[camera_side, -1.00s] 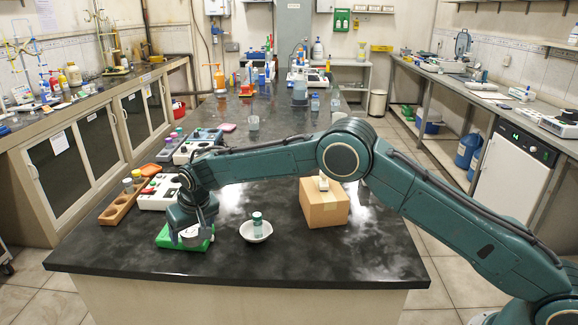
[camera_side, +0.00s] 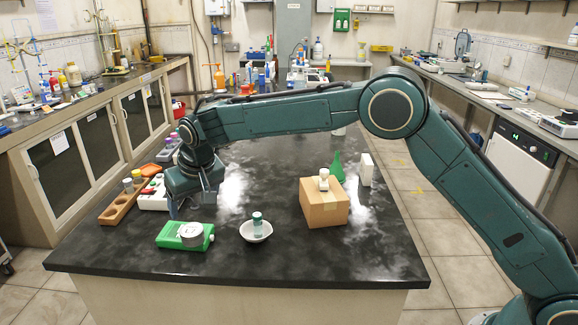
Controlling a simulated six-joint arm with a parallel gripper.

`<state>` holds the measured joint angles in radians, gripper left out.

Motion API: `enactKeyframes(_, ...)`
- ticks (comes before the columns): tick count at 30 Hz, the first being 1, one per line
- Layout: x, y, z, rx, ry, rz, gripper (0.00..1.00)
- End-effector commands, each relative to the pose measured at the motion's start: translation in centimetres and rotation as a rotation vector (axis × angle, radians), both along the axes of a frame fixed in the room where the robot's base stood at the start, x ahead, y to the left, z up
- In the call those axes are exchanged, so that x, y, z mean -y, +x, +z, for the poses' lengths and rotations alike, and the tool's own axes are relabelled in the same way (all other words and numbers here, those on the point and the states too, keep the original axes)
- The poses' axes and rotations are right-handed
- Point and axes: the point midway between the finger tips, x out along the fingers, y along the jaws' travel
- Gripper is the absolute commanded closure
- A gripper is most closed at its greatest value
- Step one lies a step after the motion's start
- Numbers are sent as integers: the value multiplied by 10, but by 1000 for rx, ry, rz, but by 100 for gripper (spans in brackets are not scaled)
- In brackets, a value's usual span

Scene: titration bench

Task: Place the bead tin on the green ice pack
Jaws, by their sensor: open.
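The bead tin (camera_side: 190,234), a small round silver-grey tin, rests on the green ice pack (camera_side: 169,237) near the bench's front left. It sits toward the right part of the pack, lying flat on top. My gripper (camera_side: 192,208) is open and empty, above and behind the ice pack, apart from the tin. Its fingers point down.
A white bowl (camera_side: 257,237) with a small vial (camera_side: 257,219) stands right of the pack. A cardboard box (camera_side: 324,206) bears a small white object (camera_side: 323,180). A wooden rack (camera_side: 122,205) is at left. The bench's front right is clear.

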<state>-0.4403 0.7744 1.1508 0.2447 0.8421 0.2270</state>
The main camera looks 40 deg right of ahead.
Motion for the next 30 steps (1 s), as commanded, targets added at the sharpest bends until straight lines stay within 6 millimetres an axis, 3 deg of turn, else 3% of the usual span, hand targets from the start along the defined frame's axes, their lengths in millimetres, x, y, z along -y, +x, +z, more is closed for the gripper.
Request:
enactKeyframes(21,1,-2,5,1,0,0,25)
enactKeyframes(26,11,-7,18,4,2,-1,25)
enactKeyframes(30,28,-19,40,8,4,-3,25)
